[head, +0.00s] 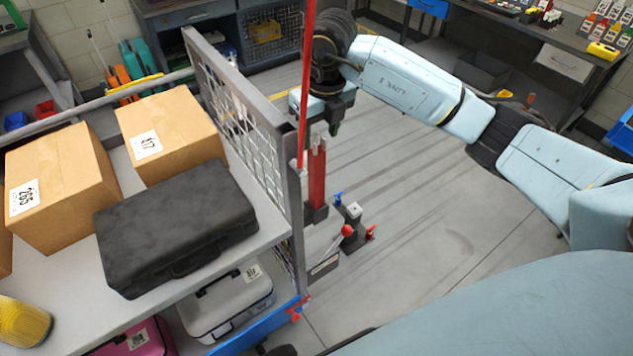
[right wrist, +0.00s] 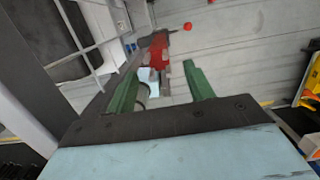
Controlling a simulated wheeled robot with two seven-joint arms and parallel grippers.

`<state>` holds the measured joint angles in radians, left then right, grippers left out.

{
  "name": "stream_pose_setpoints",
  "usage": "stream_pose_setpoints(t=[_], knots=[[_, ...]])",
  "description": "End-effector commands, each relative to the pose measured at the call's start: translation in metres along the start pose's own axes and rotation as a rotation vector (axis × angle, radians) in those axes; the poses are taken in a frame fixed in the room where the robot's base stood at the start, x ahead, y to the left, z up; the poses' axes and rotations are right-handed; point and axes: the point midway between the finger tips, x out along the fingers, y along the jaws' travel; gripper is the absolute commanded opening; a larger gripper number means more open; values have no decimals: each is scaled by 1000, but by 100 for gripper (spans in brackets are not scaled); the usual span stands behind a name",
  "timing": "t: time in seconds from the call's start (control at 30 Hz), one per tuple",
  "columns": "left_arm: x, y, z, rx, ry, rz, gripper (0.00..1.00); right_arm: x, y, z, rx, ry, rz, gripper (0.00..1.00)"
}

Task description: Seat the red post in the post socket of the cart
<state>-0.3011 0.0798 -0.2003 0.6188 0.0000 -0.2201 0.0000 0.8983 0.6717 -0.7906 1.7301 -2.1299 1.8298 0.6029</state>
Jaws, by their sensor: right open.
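A thick red post (head: 316,178) stands upright beside the mesh end frame of the cart (head: 294,190). Its lower end meets a dark block (head: 316,213) at the frame, which looks like the socket; I cannot tell how deep it sits. My right gripper (head: 322,126) is open just above the post's top. In the right wrist view, red post (right wrist: 158,48) shows beyond the gap between the green fingers (right wrist: 162,88), with a pale piece nearer. A thin red bar (head: 305,80) rises past the gripper; I cannot tell whether it joins the post. My left gripper is out of view.
The cart carries cardboard boxes (head: 168,130) and a black case (head: 175,225), with a white case (head: 232,300) below. A red-knobbed lever (head: 347,231) and clamp stand near the frame's foot. Benches line the back. The floor (head: 430,220) to the right is clear.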

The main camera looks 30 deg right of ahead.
Motion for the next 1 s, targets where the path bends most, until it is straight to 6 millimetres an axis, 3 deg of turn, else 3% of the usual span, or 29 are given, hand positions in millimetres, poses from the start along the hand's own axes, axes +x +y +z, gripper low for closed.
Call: stream_pose_setpoints(t=[0.17, 0.43, 0.73, 1.0], knots=[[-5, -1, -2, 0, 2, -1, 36, 12, 1, 0, -1, 3, 1, 53], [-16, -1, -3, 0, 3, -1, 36, 50, 1, 2, 1, 2, 1, 53], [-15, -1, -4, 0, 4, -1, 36, 56, 1, 2, -2, -2, 1, 53], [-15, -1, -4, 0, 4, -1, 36, 56, 1, 2, -1, -2, 1, 17]])
